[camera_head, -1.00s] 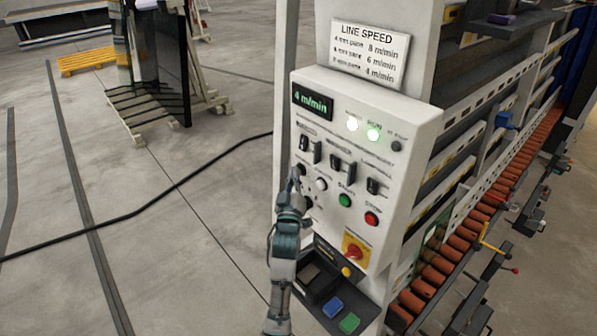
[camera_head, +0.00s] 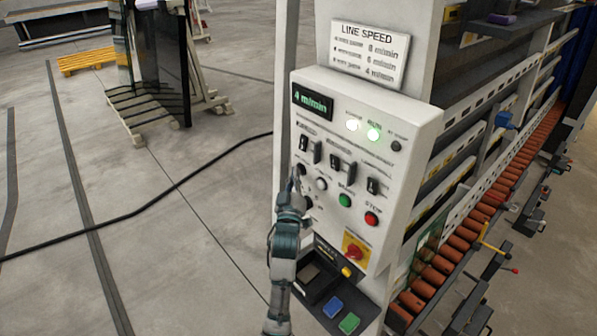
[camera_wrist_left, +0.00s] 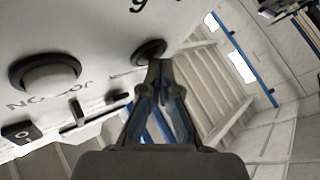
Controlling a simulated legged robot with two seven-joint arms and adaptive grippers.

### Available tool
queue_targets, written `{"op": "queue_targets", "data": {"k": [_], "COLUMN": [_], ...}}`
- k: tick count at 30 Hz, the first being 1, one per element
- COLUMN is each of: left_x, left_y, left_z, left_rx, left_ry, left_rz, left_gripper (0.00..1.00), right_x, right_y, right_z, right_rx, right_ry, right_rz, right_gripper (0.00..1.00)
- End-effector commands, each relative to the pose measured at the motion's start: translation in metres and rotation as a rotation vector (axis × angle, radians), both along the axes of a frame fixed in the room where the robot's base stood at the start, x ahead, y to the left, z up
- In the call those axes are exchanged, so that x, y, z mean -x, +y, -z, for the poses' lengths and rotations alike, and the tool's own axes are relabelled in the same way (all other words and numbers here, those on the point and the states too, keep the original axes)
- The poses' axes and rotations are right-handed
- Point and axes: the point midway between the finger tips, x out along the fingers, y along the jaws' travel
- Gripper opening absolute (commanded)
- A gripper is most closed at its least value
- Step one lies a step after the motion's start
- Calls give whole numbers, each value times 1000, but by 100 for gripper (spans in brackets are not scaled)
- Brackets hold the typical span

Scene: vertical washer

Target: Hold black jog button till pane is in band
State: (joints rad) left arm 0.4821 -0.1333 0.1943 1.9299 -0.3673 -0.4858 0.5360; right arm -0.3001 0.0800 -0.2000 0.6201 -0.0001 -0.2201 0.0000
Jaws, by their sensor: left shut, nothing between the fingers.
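The white control panel (camera_head: 345,165) fills the middle of the head view. The black jog button (camera_head: 301,169) is on its left side, partly hidden by my left gripper (camera_head: 295,181). In the left wrist view the black button (camera_wrist_left: 149,50) is right at the tips of my left gripper (camera_wrist_left: 160,66). The fingers are shut with nothing between them; the tips seem to touch the button, but how far it is pressed cannot be told. A greenish pane edge (camera_head: 428,243) seems to show beside the rollers, mostly hidden by the panel. My right gripper is not in view.
A white button (camera_head: 321,184), a green button (camera_head: 345,200), a red button (camera_head: 371,219) and a red-yellow switch (camera_head: 355,251) are close by. The display (camera_head: 312,101) reads 4 m/min; two lamps are lit. Orange rollers (camera_head: 460,243) run along the right. Floor at left is open.

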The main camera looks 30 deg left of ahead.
Motion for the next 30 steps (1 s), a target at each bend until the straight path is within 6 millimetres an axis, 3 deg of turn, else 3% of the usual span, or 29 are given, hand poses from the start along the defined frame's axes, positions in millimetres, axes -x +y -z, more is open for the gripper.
{"op": "queue_targets", "data": {"k": [30], "left_x": [19], "left_y": [9], "left_z": [0], "left_rx": [0], "left_ry": [0], "left_rz": [0], "left_gripper": [0], "right_x": [-1], "right_y": [0], "right_z": [-11], "right_rx": [0], "right_ry": [-2], "right_rz": [0], "right_gripper": [0]}}
